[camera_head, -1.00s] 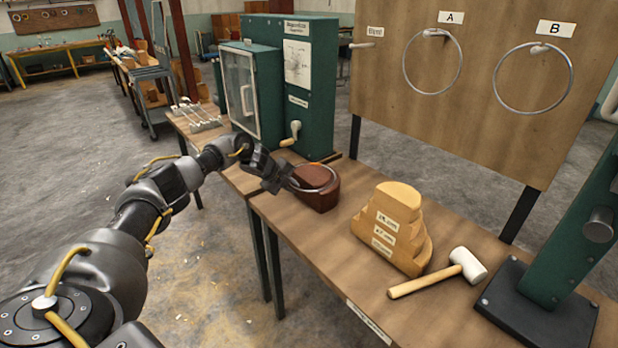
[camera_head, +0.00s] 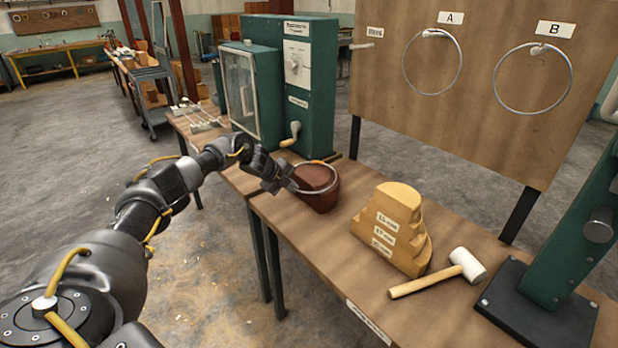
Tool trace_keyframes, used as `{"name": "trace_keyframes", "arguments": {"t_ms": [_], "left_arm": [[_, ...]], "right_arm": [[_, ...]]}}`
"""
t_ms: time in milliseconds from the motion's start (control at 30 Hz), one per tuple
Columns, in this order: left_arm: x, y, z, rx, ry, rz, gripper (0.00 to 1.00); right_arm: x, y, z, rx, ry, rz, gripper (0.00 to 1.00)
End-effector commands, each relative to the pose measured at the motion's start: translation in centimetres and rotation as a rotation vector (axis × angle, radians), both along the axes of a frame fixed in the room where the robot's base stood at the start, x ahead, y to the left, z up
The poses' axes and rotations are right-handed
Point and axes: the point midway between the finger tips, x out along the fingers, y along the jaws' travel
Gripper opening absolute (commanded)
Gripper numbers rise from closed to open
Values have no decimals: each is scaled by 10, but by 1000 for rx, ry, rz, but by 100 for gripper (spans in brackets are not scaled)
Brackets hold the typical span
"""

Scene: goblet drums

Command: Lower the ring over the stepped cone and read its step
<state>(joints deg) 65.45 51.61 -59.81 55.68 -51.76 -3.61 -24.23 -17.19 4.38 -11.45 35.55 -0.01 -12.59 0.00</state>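The stepped cone (camera_head: 390,229) is a light wooden block with several labelled steps, standing on the bench. A thin metal ring (camera_head: 334,183) is at the top of a dark reddish-brown rounded block (camera_head: 318,199), left of the cone. My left gripper (camera_head: 288,184) reaches in from the left and appears shut on the near-left side of this ring. The ring looks to lie around or just above the block's top; I cannot tell whether they touch. The ring is apart from the cone. The label writing is too small to read surely. My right gripper is out of view.
A white-headed mallet (camera_head: 440,274) lies in front of the cone. Rings A (camera_head: 461,67) and B (camera_head: 571,78) hang on the upright board (camera_head: 480,125); the left peg (camera_head: 362,45) is bare. A green cabinet (camera_head: 305,90) stands behind, a green post (camera_head: 575,220) at right.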

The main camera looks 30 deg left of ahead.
Motion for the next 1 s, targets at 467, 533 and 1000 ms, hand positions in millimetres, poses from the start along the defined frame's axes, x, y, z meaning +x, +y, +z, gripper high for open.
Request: {"name": "trace_keyframes", "arguments": {"t_ms": [467,533,1000], "left_arm": [[-1,0,-2,2,5,-1,0],[-1,0,-2,2,6,-1,0],[4,7,3,-20,109,-1,0]], "right_arm": [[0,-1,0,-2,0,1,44],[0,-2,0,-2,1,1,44],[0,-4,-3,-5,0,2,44]]}}
